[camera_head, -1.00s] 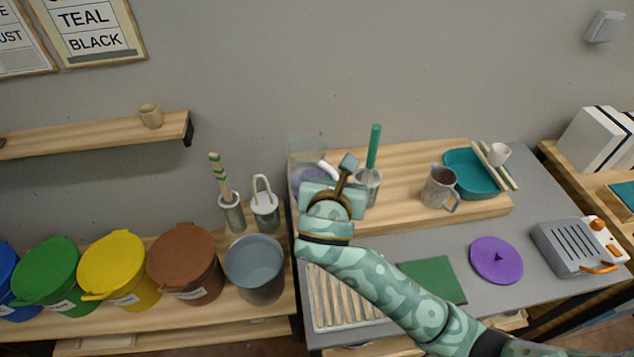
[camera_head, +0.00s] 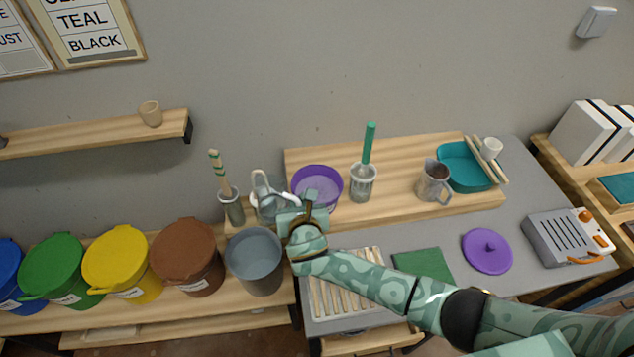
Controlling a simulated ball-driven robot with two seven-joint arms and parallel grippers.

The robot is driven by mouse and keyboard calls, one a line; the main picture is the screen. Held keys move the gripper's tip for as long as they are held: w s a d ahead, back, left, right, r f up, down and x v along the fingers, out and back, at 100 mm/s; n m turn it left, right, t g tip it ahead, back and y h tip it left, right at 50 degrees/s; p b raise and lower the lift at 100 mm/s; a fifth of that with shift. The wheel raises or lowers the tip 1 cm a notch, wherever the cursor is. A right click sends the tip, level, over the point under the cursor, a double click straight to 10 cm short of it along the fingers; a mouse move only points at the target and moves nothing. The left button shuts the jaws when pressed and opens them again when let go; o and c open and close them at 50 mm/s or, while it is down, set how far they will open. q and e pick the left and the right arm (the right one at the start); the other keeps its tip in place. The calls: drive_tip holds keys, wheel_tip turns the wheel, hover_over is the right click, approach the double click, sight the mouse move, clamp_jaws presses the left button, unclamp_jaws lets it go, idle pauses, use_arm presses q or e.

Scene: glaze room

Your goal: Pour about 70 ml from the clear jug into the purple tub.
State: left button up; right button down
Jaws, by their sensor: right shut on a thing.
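The purple tub (camera_head: 333,175) stands open on the left end of the wooden riser, with a pale lilac surface inside it. My right gripper (camera_head: 299,205) is just in front and left of the tub, shut on the clear jug (camera_head: 267,208). The jug is see-through and hard to make out; it is left of the tub, in front of a metal canister with a white-looped tool. I cannot tell its tilt or liquid level, and no stream shows. My left gripper is not in view.
A grey bucket (camera_head: 255,262) is just below the jug, beside brown, yellow and green lidded buckets. A clear pot with a green-handled tool (camera_head: 362,183), a grey pitcher (camera_head: 433,182) and a teal tub (camera_head: 465,170) stand rightward. A purple lid (camera_head: 487,251) lies on the table.

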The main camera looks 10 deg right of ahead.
drive_tip(key=shift+d, duration=0.1)
drive_tip(key=m+g+y+b, duration=0.1)
drive_tip(key=m+y, duration=0.1)
drive_tip(key=w+d+m+g+y+b, duration=0.1)
drive_tip(key=m+y, duration=0.1)
drive_tip(key=d+m+g+y+b, duration=0.1)
drive_tip(key=m+g+y, duration=0.1)
drive_tip(key=shift+w+d+r+m+y, duration=0.2)
drive_tip(key=shift+r+m+y, duration=0.1)
drive_tip(key=shift+y, duration=0.1)
idle(0.9)
drive_tip(key=shift+s+a+r+m+y+b, duration=0.15)
drive_tip(key=shift+a+r+m+y+b, duration=0.1)
drive_tip(key=shift+m+y+b, duration=0.4)
